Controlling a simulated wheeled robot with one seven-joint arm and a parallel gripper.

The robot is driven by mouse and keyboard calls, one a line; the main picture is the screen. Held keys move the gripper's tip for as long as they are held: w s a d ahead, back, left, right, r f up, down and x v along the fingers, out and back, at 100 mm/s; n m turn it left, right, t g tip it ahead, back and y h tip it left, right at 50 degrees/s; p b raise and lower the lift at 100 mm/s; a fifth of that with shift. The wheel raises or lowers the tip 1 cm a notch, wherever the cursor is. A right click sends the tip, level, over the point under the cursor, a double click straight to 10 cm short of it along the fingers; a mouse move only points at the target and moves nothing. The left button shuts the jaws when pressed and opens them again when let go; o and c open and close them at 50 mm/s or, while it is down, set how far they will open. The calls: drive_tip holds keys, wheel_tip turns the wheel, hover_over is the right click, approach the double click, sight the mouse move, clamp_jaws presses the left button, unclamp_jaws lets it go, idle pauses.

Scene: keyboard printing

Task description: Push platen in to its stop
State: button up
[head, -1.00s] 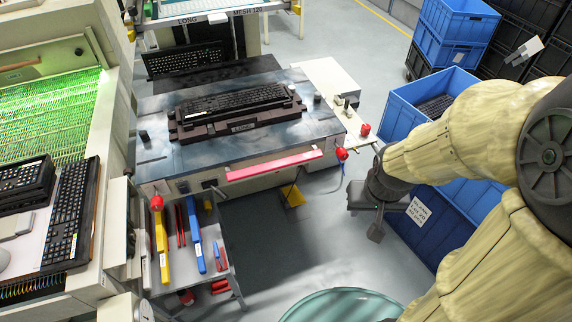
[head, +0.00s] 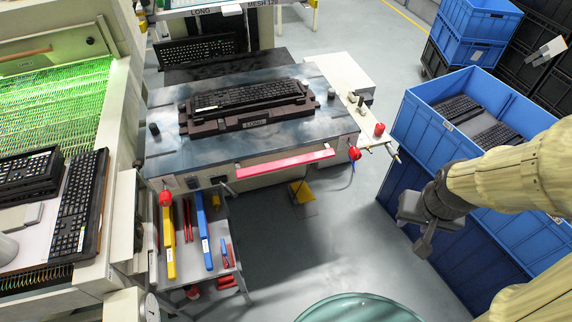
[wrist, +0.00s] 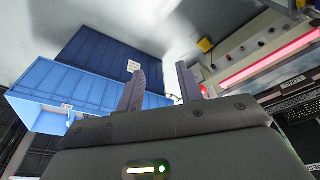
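The platen (head: 225,133) is a dark fixture on the printing machine's table (head: 290,138), with a black keyboard (head: 250,94) lying on it. A red bar (head: 285,163) runs along the front edge of the machine; it also shows in the wrist view (wrist: 270,62). My gripper (head: 423,245) hangs to the right of the machine, in front of the blue crates and apart from the platen. In the wrist view its two fingers (wrist: 162,90) stand apart with nothing between them.
A blue crate (head: 418,117) holding keyboards stands right of the machine, with more crates behind. A tool cart (head: 220,262) with yellow and blue tools is at the front left. A green round top (head: 358,308) is at the bottom. The floor (head: 300,255) between is clear.

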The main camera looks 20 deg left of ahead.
drive_tip(key=w+a+f+m+t+y+b, duration=0.1)
drive_tip(key=w+a+f+t+y+b, duration=0.15)
drive_tip(key=w+a+f+b, duration=0.5)
drive_tip(key=w+a+f+t+y+b, duration=0.1)
drive_tip(key=w+a+f+t+b, duration=0.25)
drive_tip(key=a+f+b, duration=0.55)
drive_tip(key=a+f+m+t+y+b, duration=0.8)
drive_tip(key=a+f+m+b, duration=0.2)
drive_tip(key=b, duration=0.8)
wheel_tip(320, 180, down, 2)
drive_tip(key=shift+w+a+f+b, duration=0.1)
drive_tip(key=shift+w+a+b, duration=0.25)
drive_tip(key=shift+a, duration=0.15)
